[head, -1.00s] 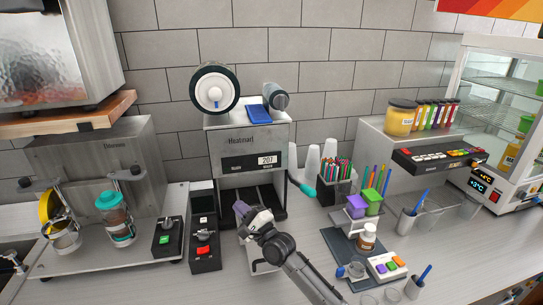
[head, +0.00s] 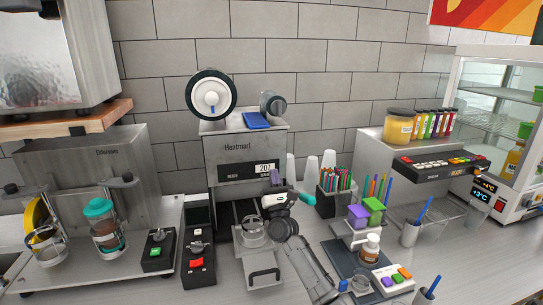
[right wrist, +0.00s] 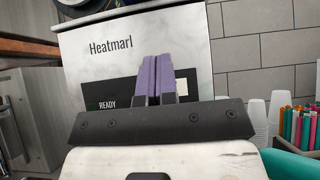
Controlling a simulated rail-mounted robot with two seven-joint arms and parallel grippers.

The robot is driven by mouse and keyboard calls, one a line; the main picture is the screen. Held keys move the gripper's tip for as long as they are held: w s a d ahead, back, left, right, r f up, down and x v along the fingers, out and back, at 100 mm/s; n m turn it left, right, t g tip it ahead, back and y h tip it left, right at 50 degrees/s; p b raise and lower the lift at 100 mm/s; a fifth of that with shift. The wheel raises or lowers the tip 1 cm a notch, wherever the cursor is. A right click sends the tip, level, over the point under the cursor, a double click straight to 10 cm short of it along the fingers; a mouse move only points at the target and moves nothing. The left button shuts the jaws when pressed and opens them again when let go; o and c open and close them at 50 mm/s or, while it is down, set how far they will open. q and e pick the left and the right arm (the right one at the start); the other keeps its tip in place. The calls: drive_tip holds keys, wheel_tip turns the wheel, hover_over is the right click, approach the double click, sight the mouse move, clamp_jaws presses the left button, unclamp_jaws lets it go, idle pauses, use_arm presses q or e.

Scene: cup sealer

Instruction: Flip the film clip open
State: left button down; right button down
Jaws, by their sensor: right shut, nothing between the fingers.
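The cup sealer (head: 238,150), marked Heatmarl, stands against the tiled wall. A blue flap (head: 257,120), apparently the film clip, lies low on its top between a large white film roll (head: 211,97) and a smaller grey roll (head: 273,104). My right gripper (head: 275,177) is in front of the sealer's display, below and apart from the blue flap. Its purple fingers are shut with nothing between them. They point up in the right wrist view (right wrist: 155,80), covering part of the display. The blue flap is not visible in that view. My left gripper is not in view.
A cup tray (head: 263,262) with a front handle sticks out below the sealer. A teal-ended lever (head: 304,198) is at the sealer's right side, close to my right gripper. Above the sealer is free room.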

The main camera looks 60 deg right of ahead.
drive_tip(key=p+x, duration=0.1)
drive_tip(key=x, duration=0.8)
drive_tip(key=shift+r, duration=0.2)
wheel_tip(320, 180, up, 2)
drive_tip(key=shift+w+r+p, duration=0.1)
drive_tip(key=shift+p, duration=0.6)
drive_tip(key=shift+r+p, duration=0.35)
drive_tip(key=shift+r, duration=0.55)
